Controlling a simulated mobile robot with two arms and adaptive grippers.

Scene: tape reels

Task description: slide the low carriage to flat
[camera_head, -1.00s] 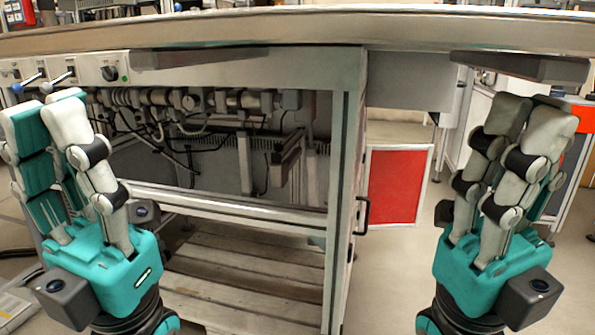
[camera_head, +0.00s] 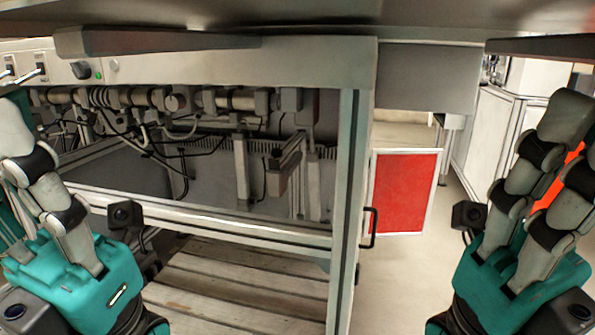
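I cannot pick out the low carriage for certain. A dark long bar (camera_head: 160,41) lies under the table's front edge at left, and another dark bar (camera_head: 545,46) at right.
The overhanging table top (camera_head: 300,14) spans the top. Beneath are a metal frame post (camera_head: 346,200), cables and pipework, and wooden slats (camera_head: 230,280). A red panel (camera_head: 404,192) and a dark handle (camera_head: 369,228) are right of the post. Floor is open between the panel and right gripper.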

